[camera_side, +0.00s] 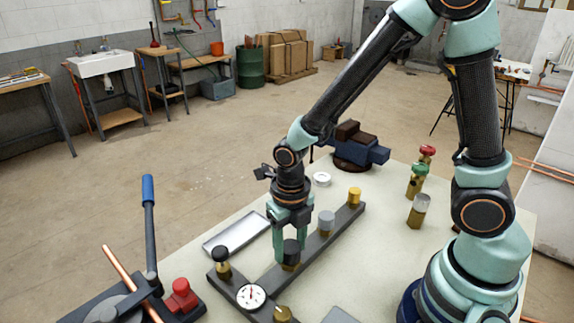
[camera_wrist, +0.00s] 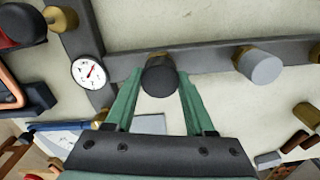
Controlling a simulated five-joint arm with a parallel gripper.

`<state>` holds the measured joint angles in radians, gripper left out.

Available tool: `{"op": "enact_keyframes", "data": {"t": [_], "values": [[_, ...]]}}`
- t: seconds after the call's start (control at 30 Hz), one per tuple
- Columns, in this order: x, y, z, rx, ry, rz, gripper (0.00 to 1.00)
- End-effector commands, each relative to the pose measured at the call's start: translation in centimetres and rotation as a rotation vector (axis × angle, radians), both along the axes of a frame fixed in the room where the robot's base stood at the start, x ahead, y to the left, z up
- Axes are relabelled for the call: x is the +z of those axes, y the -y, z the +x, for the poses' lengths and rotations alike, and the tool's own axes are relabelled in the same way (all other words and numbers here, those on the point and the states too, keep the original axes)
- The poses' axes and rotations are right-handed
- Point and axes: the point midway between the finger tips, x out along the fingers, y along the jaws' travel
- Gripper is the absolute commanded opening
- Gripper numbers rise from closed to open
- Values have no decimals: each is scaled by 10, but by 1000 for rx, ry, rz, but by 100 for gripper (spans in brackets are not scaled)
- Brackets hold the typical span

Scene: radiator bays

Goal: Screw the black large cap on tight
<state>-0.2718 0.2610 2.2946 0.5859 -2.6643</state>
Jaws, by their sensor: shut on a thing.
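The black large cap (camera_side: 291,248) sits on a brass stub on the dark manifold bar (camera_side: 326,238). It also shows in the wrist view (camera_wrist: 159,77), between my fingertips. My gripper (camera_side: 290,250) points down from above, with one green finger on each side of the cap. In the wrist view my gripper (camera_wrist: 160,80) is shut on the cap's sides. The cap looks upright and in line with its stub. The threads are hidden, so I cannot tell how far it is screwed down.
A round gauge (camera_side: 251,296) and another black-topped fitting (camera_side: 221,256) are at the near end. A metal tray (camera_side: 236,234) lies left of the bar. A blue vise (camera_side: 358,152) stands behind.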

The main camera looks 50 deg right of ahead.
Motion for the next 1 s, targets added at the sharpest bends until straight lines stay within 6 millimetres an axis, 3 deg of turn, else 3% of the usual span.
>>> {"op": "enact_keyframes", "data": {"t": [1.0], "values": [[-1,0,0,-1265,0,0,0]]}}
